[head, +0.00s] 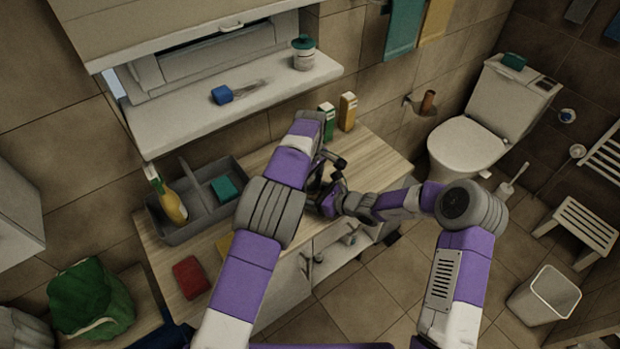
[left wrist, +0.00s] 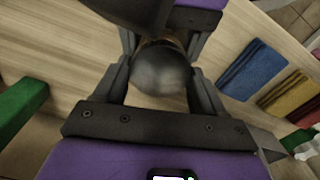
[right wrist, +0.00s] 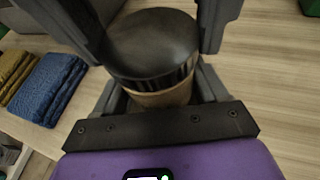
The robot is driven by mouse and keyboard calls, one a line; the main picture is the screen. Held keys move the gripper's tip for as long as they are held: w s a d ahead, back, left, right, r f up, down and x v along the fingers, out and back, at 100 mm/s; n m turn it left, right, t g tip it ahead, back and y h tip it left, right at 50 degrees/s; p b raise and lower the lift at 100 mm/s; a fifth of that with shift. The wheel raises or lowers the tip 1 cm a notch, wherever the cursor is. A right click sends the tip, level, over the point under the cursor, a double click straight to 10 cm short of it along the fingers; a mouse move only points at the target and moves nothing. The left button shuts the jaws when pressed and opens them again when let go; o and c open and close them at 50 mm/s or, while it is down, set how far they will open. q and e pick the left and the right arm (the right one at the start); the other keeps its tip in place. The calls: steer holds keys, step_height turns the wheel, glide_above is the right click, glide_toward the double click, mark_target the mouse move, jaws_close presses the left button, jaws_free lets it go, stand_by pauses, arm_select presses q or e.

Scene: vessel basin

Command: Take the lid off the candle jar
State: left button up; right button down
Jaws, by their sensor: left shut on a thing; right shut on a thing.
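The candle jar has a dark, round, ribbed-edged lid (right wrist: 150,42) above a tan body (right wrist: 165,96) in the right wrist view. My left gripper (left wrist: 162,62) is shut on the lid; its fingers lie on both sides of the lid's smooth grey top in the left wrist view. My right gripper (right wrist: 158,90) is shut on the tan body below the lid. The lid appears to sit on the body, with no clear gap. In the head view my left gripper (head: 322,172) and right gripper (head: 332,198) meet over the counter and mostly hide the jar.
A grey divided tray (head: 196,222) with a yellow bottle (head: 166,197) stands on the left of the wooden counter (head: 385,160). Folded blue (left wrist: 250,70) and yellow (left wrist: 285,92) cloths lie nearby. The counter's right part is clear.

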mark_target(310, 182)
arm_select(q)
steer(key=shift+r, duration=0.15)
steer(key=shift+r, duration=0.95)
steer(key=shift+r, duration=2)
arm_select(e)
jaws_free()
